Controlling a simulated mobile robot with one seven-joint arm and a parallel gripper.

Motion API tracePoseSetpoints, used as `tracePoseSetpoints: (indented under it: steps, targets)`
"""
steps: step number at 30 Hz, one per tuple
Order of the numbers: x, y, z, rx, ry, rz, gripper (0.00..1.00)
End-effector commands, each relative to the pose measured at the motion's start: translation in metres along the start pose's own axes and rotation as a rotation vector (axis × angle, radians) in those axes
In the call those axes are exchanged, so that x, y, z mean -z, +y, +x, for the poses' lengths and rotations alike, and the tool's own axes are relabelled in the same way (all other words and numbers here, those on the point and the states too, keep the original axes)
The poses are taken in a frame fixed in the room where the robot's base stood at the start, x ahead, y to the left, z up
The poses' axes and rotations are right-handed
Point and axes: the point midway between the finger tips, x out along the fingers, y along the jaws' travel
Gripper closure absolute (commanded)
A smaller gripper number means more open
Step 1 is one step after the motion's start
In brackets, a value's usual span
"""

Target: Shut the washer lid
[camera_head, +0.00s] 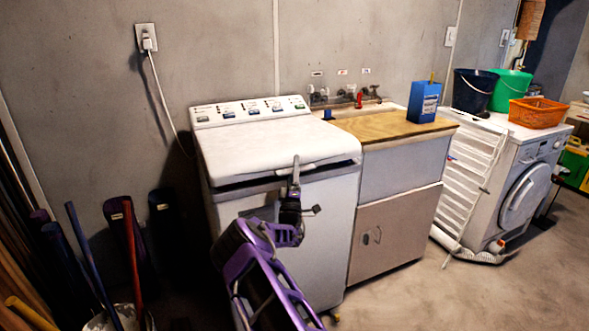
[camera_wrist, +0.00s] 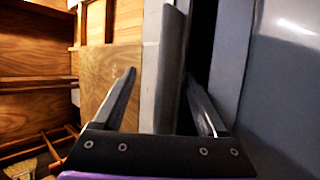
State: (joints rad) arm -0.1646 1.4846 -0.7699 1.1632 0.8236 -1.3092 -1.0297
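The washer (camera_head: 278,240) is a white top-loader standing against the wall in the head view. Its white lid (camera_head: 270,148) lies almost level, with a dark gap between its front edge and the body. My gripper (camera_head: 294,174) is at the lid's front edge, right of its middle. In the wrist view, my gripper (camera_wrist: 161,77) has its two fingers spread apart. The lid's pale edge (camera_wrist: 152,60) shows between them, with the dark gap near the right finger. Whether either finger touches the lid cannot be told.
A sink cabinet (camera_head: 395,230) with a wooden top and blue container (camera_head: 423,102) stands right of the washer. A drying rack (camera_head: 468,185) and front-loader (camera_head: 522,190) are farther right. Long-handled tools (camera_head: 130,250) stand at left. Floor (camera_head: 430,300) at lower right is clear.

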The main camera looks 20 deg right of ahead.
Motion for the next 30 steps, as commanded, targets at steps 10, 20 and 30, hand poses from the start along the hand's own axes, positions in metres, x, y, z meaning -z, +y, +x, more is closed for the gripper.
tracePoseSetpoints:
  steps: [10,20,30]
  targets:
    - [-0.003,0.003,0.001,-0.008,-0.005,-0.002,0.32]
    - [-0.004,0.003,-0.006,-0.008,-0.007,-0.003,0.32]
    - [-0.002,0.001,-0.076,-0.004,-0.004,-0.003,0.32]
